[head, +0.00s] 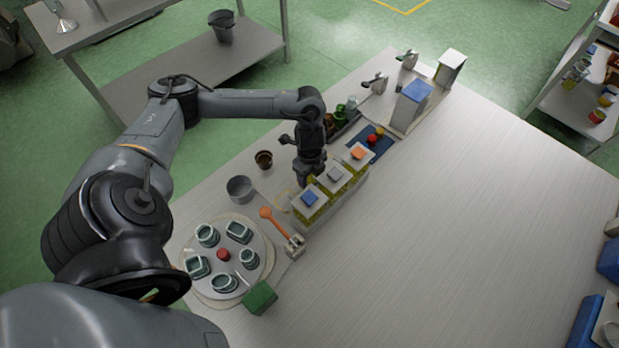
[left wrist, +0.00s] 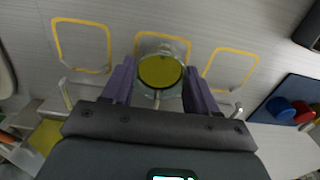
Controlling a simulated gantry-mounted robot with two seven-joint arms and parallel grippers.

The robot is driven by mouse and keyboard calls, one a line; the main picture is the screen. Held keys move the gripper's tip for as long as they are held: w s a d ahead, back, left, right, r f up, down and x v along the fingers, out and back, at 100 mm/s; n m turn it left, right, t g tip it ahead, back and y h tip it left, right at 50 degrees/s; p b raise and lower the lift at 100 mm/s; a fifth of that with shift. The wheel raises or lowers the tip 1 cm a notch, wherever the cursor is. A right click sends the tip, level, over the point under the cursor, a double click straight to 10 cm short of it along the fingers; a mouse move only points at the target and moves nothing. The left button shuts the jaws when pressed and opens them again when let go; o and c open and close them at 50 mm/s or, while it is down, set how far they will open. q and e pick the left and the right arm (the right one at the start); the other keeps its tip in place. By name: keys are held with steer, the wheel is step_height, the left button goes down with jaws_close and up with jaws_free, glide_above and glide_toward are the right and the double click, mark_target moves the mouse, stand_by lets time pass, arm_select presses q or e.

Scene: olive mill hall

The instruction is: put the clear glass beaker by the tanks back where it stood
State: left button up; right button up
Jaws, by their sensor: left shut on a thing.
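My left gripper (head: 304,182) hangs at the far-left side of the tanks (head: 338,196) in the head view. The tanks have pale lids with blue, grey and orange blocks on top. In the left wrist view the gripper's two purple fingers are shut on the clear glass beaker (left wrist: 160,71), which looks round from above and holds yellow-green liquid. Behind it the middle yellow outline (left wrist: 178,40) on the table is partly covered; I cannot tell whether the beaker touches the table. The arm and gripper hide the beaker in the head view. My right gripper is out of view.
Empty yellow outlines lie left (left wrist: 82,22) and right (left wrist: 231,53) of the middle one. Metal taps (left wrist: 67,95) jut out close by. A grey pot (head: 240,188), a brown cup (head: 264,160), an orange ladle (head: 267,213) and a round tray (head: 191,286) of dishes stand near.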

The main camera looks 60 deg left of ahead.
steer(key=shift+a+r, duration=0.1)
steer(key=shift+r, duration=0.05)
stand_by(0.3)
arm_select(q)
steer(key=shift+a, duration=0.15)
steer(key=shift+s+a+p, duration=0.2)
steer(key=shift+s+a, duration=0.1)
steer(key=shift+a, duration=0.45)
steer(key=shift+s+a+p, duration=0.2)
steer(key=shift+s+a, duration=0.05)
steer(key=shift+a, duration=0.45)
step_height(320, 180, up, 7)
steer(key=p, duration=0.7)
steer(key=shift+f, duration=0.2)
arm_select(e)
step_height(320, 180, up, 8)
